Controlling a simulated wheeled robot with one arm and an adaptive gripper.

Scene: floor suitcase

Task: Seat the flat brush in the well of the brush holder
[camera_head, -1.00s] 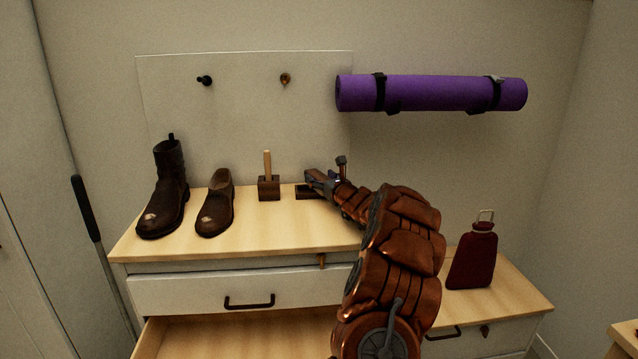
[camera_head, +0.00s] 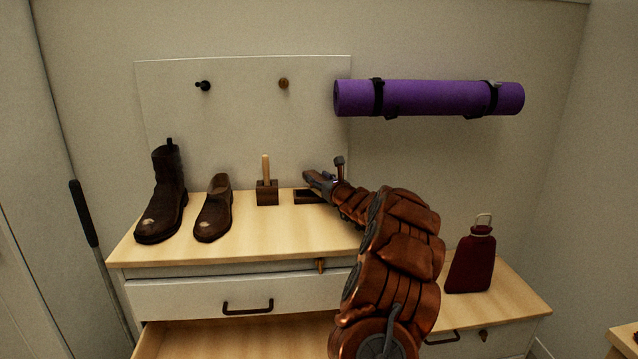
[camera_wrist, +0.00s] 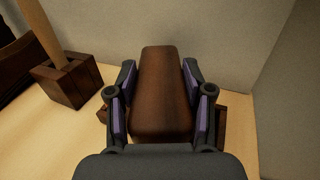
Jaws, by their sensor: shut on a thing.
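My gripper (camera_wrist: 162,95) is shut on the flat brush (camera_wrist: 160,85), a brown block with rounded edges, gripped by both its sides. In the head view the brush (camera_head: 311,176) shows at the tip of my gripper, over a low dark brush holder (camera_head: 303,197) on the dresser top. In the wrist view parts of the holder (camera_wrist: 222,125) show on both sides below the brush. The brush appears to be above the holder and apart from it. The well is mostly hidden by the brush in the wrist view.
A dark wooden block with an upright handle (camera_head: 267,194) stands just left of the holder. A shoe (camera_head: 214,210) and a boot (camera_head: 163,200) stand further left. The wall is close behind. A purple rolled mat (camera_head: 430,98) hangs at right; a red bottle (camera_head: 471,262) stands lower right.

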